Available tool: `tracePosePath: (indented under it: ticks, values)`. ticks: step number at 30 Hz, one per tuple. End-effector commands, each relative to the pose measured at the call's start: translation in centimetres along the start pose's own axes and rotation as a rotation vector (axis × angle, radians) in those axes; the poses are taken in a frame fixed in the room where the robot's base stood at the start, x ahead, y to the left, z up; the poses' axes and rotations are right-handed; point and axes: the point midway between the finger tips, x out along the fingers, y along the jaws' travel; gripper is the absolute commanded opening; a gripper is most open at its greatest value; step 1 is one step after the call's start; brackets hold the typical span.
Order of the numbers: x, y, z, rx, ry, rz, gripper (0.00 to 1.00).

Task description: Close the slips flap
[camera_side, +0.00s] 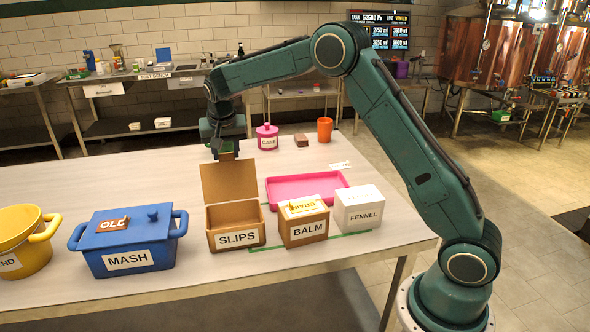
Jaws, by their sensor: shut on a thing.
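The slips box (236,236) is a brown open-topped box with a white SLIPS label on its front, standing near the table's front edge. Its flap (229,181) stands up, roughly upright, at the back of the box, so the opening is uncovered. My gripper (227,155) reaches down from above and behind and is shut on the flap's top edge. The fingertips are small in this view, and the far side of the flap is hidden.
Right of the box stand the BALM box (303,232) and the white FENNEL box (359,215). A pink tray (312,177) lies behind them. Left is the blue MASH pot (105,243), then a yellow pot (20,225). The table behind the MASH pot is clear.

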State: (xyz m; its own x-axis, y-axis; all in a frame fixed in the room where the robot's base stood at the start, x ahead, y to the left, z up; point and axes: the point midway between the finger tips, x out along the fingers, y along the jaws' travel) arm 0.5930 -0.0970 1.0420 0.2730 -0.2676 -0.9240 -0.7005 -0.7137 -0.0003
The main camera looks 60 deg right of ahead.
Motion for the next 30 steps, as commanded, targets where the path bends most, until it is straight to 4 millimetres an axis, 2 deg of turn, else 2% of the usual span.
tracePosePath:
  ticks: [16,30]
  values:
    - [-0.8,0.0,1.1,-0.001,0.087,-0.001,0.00]
    - [-2.3,-0.1,4.5,-0.005,0.336,0.000,0.00]
